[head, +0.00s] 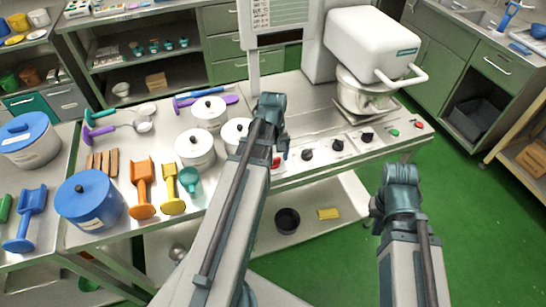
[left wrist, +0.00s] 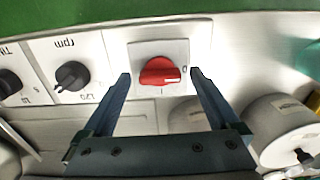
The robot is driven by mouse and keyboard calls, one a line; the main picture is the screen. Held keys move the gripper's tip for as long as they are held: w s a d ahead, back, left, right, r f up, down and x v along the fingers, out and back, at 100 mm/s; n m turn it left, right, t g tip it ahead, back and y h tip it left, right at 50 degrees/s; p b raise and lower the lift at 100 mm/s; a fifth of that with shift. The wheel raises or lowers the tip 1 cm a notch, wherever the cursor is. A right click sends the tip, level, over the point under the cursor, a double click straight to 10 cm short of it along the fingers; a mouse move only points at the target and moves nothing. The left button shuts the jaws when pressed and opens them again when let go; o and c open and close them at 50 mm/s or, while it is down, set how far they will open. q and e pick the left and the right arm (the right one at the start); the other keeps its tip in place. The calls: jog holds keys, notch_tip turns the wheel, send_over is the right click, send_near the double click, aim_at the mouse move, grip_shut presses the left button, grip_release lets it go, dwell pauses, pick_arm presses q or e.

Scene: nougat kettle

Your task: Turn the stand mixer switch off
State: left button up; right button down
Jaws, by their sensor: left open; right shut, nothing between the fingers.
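The red rotary switch (left wrist: 160,72) sits on a pale square plate on the mixer's front panel in the left wrist view. Its grip lies roughly sideways, with a pale mark near its right end; a 0 is printed to its right and a line mark below it. A bit of the red switch (head: 277,162) shows beside my left arm in the head view. My left gripper (left wrist: 160,78) is open, its fingers on either side of the switch, with no clear contact. My right gripper (head: 400,177) is shut and empty, away from the panel. The white stand mixer (head: 372,45) stands at the back.
Black dials (head: 338,146) and green and red buttons (head: 394,132) line the panel right of the switch. White lidded pots (head: 195,148) stand left of my left arm. Green floor (head: 330,255) is open below.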

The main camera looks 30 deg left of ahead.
aim_at(274, 159)
pick_arm(q)
notch_tip(274, 159, up, 14)
jog(key=p, duration=1.3)
jog(key=shift+p, duration=0.3)
jog(key=shift+f, duration=0.15)
jog(key=s+d+f+m+b, duration=0.2)
jog(key=d+m, duration=0.2)
jog(key=d, duration=0.4)
jog(key=s+d+f+m+b, duration=0.3)
jog(key=d+m, duration=0.2)
jog(key=d, duration=0.3)
jog(key=s+d+f+m+y+b, duration=0.1)
jog(key=s+d+f+m+b, duration=0.1)
jog(key=d, duration=0.7)
jog(key=s+m, duration=0.1)
jog(key=m, duration=0.1)
jog(key=shift+f+m+b, duration=0.25)
jog(key=shift+m+b, duration=0.1)
jog(key=shift+m, duration=0.05)
jog(key=shift+d, duration=0.1)
